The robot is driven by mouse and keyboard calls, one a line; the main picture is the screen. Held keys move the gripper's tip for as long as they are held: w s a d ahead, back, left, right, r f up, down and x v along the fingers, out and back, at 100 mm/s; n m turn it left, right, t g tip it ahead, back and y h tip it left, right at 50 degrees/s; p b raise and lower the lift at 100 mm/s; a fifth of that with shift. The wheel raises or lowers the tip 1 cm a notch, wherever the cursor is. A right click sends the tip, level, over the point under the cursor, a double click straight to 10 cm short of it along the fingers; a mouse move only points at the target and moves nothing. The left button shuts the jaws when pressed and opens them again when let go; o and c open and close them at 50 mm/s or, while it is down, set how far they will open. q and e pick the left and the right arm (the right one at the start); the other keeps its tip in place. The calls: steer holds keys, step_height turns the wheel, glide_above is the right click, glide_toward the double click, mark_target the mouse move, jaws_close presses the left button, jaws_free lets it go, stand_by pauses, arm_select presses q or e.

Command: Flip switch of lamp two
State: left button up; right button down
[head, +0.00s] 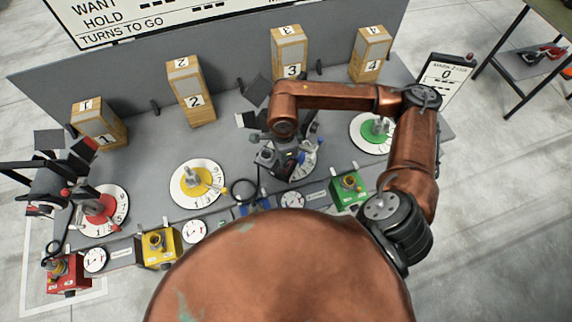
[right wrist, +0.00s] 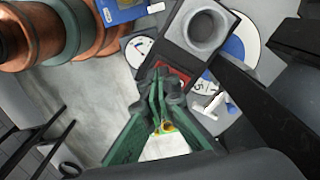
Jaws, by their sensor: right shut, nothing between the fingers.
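A black lamp with flat dark flaps (head: 257,90) stands in the middle of the grey table, partly hidden by my right arm. Another dark lamp (head: 48,139) stands at the left edge; I see no number on either. In the right wrist view a dark housing (right wrist: 185,40) with a round grey part carries a red switch-like piece (right wrist: 178,72). My right gripper (head: 278,160) is shut and empty beside the middle lamp. In the wrist view its green fingers (right wrist: 157,80) have their tips at the red piece; I cannot tell whether they touch. My left gripper is not in view.
Numbered wooden boxes (head: 190,92) stand along the back wall. Round dials, red (head: 101,212), yellow (head: 198,184) and green (head: 373,133), lie on the table. Coloured control boxes, including a yellow one (head: 158,248) and a green one (head: 348,189), line the front edge.

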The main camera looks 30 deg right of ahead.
steer(key=shift+f, duration=0.3)
steer(key=shift+r+p, duration=1)
steer(key=shift+r, duration=2.55)
steer(key=shift+f, duration=0.1)
